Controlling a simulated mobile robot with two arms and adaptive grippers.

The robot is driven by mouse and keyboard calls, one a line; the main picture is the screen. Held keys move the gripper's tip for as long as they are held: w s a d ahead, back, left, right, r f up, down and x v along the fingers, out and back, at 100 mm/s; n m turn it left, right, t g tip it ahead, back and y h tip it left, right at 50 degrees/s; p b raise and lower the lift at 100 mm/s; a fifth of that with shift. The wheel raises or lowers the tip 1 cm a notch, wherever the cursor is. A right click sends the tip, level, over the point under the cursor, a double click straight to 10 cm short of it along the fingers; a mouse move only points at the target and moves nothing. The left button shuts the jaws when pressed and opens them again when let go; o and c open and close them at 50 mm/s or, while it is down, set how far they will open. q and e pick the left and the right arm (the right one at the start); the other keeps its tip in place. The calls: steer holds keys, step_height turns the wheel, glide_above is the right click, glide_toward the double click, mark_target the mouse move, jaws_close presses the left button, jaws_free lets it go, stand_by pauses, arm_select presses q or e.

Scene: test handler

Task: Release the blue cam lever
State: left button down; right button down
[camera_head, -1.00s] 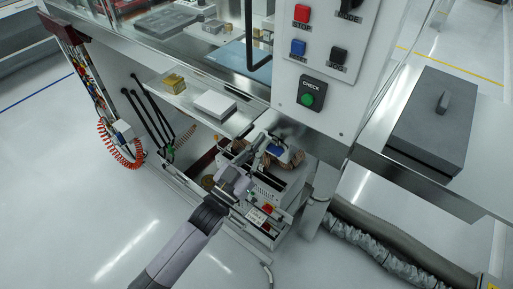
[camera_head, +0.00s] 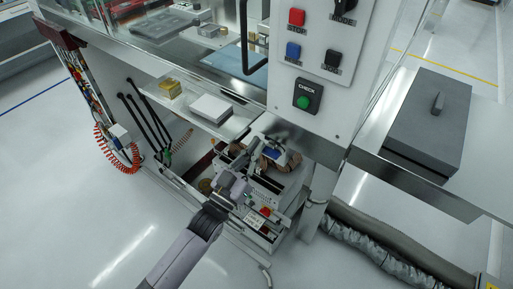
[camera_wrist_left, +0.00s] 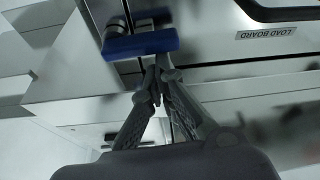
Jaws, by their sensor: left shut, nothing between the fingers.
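The blue cam lever (camera_wrist_left: 140,43) shows in the left wrist view as a short blue bar, just beyond my fingertips, beside a dark round fitting on a metal unit. In the head view a small blue piece (camera_head: 272,154) lies low in the open bay, just right of my fingers; it looks like the same lever. My left gripper (camera_head: 246,160) reaches into the bay from below. In the wrist view its fingers (camera_wrist_left: 158,76) are closed together and empty, close to the lever's lower edge; I cannot tell whether they touch. My right gripper is not visible.
A metal shelf (camera_head: 238,124) with a white box (camera_head: 211,108) and a yellow block (camera_head: 171,88) juts out above the bay. The control panel (camera_head: 318,50) is above right. A LOAD BOARD label (camera_wrist_left: 267,32) lies right of the lever. Open floor is at lower left.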

arm_select(q)
step_height(320, 180, down, 6)
steer(key=d+n+y+p, duration=0.1)
steer(key=n+y+p, duration=0.2)
steer(key=n, duration=1.6)
steer(key=y, duration=0.3)
steer(key=shift+s+g+p, duration=0.35)
steer(key=shift+s+g, duration=0.05)
steer(key=shift+d, duration=0.1)
steer(key=shift+s, duration=0.1)
steer(key=v, duration=1.2)
steer(key=shift+d, duration=0.2)
